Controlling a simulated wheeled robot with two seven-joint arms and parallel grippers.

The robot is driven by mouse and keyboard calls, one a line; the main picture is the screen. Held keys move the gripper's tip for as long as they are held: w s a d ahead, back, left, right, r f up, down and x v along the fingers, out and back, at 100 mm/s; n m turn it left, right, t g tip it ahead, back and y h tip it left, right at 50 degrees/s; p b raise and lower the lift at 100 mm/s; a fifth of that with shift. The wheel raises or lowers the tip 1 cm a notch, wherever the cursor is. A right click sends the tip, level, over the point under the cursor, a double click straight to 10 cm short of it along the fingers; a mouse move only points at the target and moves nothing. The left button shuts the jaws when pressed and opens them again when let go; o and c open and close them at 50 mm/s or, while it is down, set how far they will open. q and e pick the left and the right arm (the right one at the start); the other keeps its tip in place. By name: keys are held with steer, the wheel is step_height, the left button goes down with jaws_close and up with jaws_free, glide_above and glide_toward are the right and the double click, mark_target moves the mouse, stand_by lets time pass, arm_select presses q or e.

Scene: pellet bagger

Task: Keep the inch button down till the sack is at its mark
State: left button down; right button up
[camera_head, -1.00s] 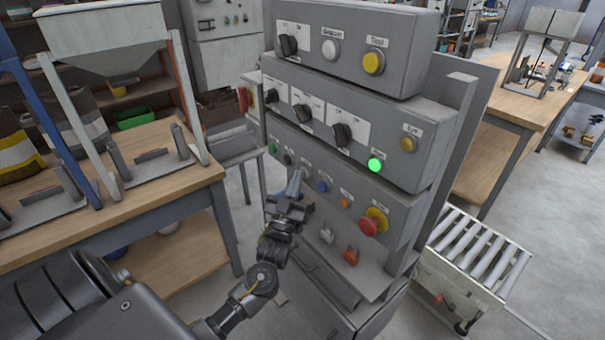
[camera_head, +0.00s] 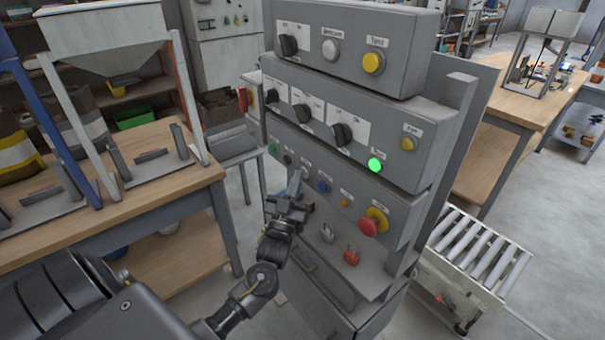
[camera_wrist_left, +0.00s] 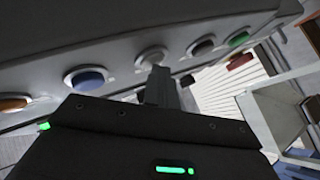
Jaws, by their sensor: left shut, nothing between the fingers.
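My left gripper (camera_head: 294,188) is shut and empty, its fingers pointing at the lowest button row of the grey control panel. In the left wrist view its fingertips (camera_wrist_left: 160,75) overlap the lower edge of a white button (camera_wrist_left: 151,58). I cannot tell whether they touch it or whether it is pressed. In the head view the gripper hides this button. No label on it can be read, so I cannot tell which is the inch button. Striped sacks (camera_head: 22,158) stand at the far left; no mark shows. My right gripper is not in view.
A blue button (camera_head: 323,185), an orange button (camera_head: 344,202) and a red mushroom button (camera_head: 368,226) lie right of the fingers. A green lamp (camera_head: 375,166) is lit above. An empty roller conveyor (camera_head: 470,250) stands right; a wooden bench (camera_head: 150,190) stands left.

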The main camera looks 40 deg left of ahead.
arm_select(q)
steer(key=shift+s, duration=0.15)
stand_by(0.7)
steer(key=shift+s+a+p, duration=0.25)
steer(key=shift+s+p, duration=0.05)
steer(key=shift+s, duration=0.4)
steer(key=shift+s, duration=0.1)
steer(key=s, duration=0.2)
steer(key=s+a+p, duration=0.1)
steer(key=s, duration=0.1)
steer(key=shift+s+a, duration=0.2)
steer(key=shift+s, duration=0.1)
stand_by(0.9)
